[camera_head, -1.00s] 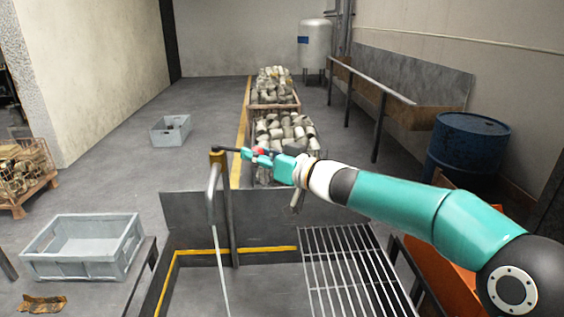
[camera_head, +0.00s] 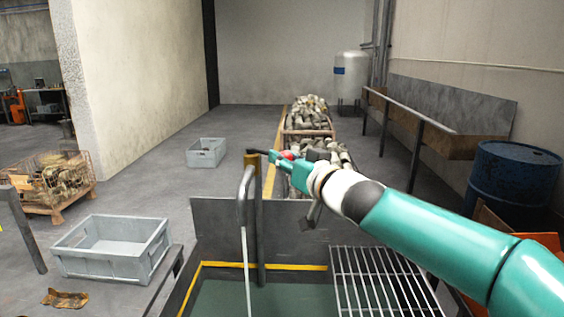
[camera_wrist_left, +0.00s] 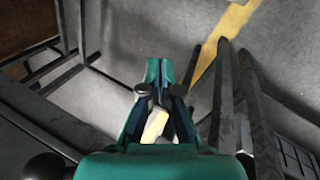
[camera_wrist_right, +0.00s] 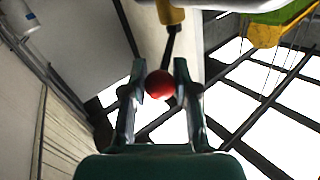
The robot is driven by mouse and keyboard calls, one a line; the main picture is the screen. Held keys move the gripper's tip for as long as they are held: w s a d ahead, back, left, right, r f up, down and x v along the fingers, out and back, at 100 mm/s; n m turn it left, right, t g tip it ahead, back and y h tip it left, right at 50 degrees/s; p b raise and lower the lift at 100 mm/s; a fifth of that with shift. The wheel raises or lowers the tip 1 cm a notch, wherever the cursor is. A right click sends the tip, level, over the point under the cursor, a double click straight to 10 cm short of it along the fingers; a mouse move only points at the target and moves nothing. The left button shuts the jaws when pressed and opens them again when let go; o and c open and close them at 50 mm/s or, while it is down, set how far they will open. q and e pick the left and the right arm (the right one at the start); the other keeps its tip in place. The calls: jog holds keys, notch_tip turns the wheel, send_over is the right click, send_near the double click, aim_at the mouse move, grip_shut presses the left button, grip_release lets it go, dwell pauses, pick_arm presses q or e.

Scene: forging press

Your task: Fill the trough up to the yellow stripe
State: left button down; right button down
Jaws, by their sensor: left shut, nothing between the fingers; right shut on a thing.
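The trough (camera_head: 258,215) stands at the bottom middle of the head view, with a yellow stripe (camera_head: 280,267) along its inner walls. Dark green liquid (camera_head: 230,298) covers its floor, its surface below the stripe. A thin pale stream (camera_head: 247,275) falls from the bent grey spout (camera_head: 242,195) into it. The brass valve (camera_head: 251,168) has a dark lever with a red knob (camera_head: 288,154). My right gripper (camera_head: 281,159) is shut on the knob; the right wrist view shows the red knob (camera_wrist_right: 160,84) between the fingers. My left gripper (camera_wrist_left: 160,66) is shut and empty, seen only in the left wrist view.
A metal grate (camera_head: 385,285) lies at the trough's right. A grey crate (camera_head: 112,250) stands left, a smaller one (camera_head: 206,152) farther back. Crates of metal billets (camera_head: 310,112) stand behind the trough. A blue drum (camera_head: 512,180) is at right.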

jog(key=c, duration=0.9)
grip_release()
jog(key=shift+o, duration=0.2)
jog(key=v, duration=1.2)
jog(key=shift+a, duration=0.1)
